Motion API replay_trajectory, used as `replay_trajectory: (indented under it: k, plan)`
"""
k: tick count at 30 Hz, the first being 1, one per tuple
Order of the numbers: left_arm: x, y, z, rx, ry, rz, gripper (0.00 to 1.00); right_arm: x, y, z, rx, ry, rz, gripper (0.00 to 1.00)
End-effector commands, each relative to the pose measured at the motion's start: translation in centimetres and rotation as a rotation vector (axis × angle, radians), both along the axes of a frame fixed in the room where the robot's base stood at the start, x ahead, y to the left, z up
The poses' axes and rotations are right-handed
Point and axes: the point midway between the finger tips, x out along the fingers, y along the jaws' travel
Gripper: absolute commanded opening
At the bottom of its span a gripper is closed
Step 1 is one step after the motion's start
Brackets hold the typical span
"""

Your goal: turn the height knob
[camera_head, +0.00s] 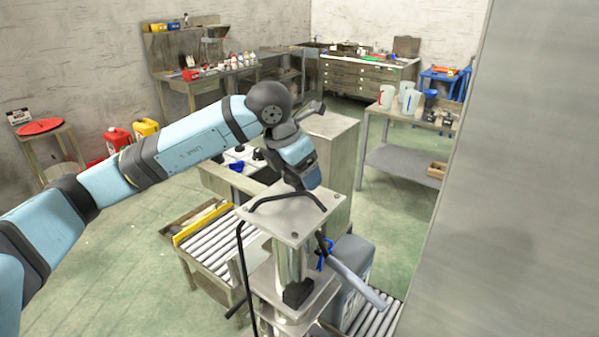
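A metal stand with a square top plate (292,214) and a thick steel post (289,260) stands at the lower middle of the head view. A small blue knob (325,252) sits beside the post on its right, close to a slanting grey tube (356,283). I cannot tell for sure that it is the height knob. My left arm reaches in from the left, and its hand end (298,160) appears over the back edge of the top plate. Its fingertips cannot be made out, nor whether it touches the plate. My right gripper is out of view.
Black hoses (243,262) bend around the stand. A roller conveyor (214,243) with a yellow edge lies to its left, and a grey container (352,262) stands to its right. A large grey panel (520,180) blocks the right side. Open green floor lies at left.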

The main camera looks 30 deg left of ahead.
Motion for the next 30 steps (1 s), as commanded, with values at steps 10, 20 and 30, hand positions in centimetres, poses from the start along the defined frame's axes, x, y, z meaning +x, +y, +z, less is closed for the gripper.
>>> replay_trajectory:
  k: [10,20,30]
  plan:
    - [0.0,0.0,0.1,0.0,-0.001,0.0,0.86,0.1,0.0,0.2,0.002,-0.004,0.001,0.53]
    - [0.0,0.1,0.2,0.0,-0.001,0.0,1.0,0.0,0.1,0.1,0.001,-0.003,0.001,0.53]
    - [-2.0,1.0,5.4,0.0,-0.007,-0.001,1.0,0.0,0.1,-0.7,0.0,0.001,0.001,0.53]
